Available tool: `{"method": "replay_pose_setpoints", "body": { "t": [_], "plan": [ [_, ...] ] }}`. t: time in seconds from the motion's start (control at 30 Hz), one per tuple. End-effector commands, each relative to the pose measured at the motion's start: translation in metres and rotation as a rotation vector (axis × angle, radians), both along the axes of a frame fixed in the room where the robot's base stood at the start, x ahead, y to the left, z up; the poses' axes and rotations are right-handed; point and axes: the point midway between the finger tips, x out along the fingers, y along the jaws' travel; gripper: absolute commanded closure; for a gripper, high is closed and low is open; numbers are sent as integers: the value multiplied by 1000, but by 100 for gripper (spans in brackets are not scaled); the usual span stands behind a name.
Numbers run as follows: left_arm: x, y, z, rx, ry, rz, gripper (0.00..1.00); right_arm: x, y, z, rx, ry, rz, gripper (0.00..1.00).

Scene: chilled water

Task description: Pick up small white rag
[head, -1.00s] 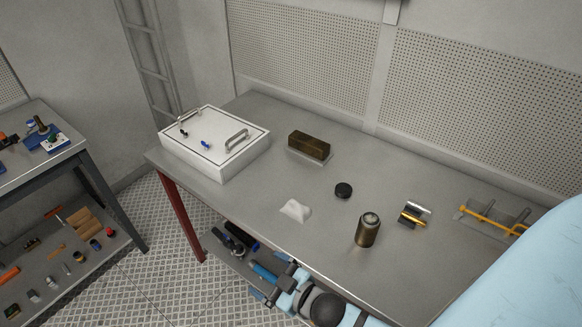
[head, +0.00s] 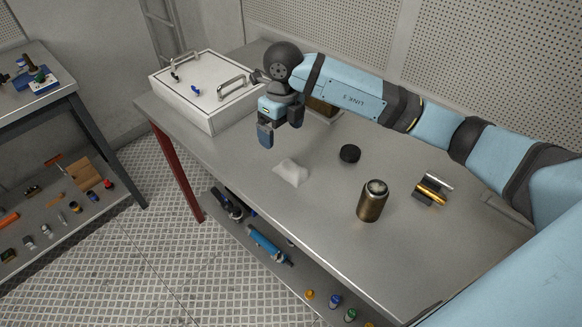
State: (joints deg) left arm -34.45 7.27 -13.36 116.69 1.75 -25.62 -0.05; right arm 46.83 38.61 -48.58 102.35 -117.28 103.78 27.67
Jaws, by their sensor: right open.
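The small white rag (head: 291,172) lies crumpled on the grey metal table (head: 262,208), near its front edge. My right gripper (head: 280,130) hangs above the table, behind the rag and a little to its left in the head view. Its fingers point down, and it is open and empty, apart from the rag. My left gripper is not in view.
A white lidded box (head: 206,92) with handles stands left of the gripper. A black round lid (head: 350,153), a bronze canister (head: 372,201) and metal cylinders (head: 432,189) stand to the right of the rag. A lower shelf under the table holds tools.

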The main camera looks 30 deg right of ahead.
Motion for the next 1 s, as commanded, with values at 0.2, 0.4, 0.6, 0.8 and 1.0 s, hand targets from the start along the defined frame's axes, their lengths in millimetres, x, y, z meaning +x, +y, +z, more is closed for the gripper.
{"method": "replay_pose_setpoints", "body": {
  "t": [0.2, 0.4, 0.6, 0.8, 1.0],
  "plan": [
    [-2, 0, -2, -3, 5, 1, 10, 5, -14, -18, -69, -11, -23, 7],
    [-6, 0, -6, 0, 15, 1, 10, 4, -14, -58, -66, -11, -22, 7],
    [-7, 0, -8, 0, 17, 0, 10, 5, -13, -78, -64, -15, -20, 7],
    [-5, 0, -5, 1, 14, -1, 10, 3, -14, -91, -63, -11, -21, 7],
    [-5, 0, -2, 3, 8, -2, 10, 0, -17, -121, -63, -12, -21, 7]
  ]
}}
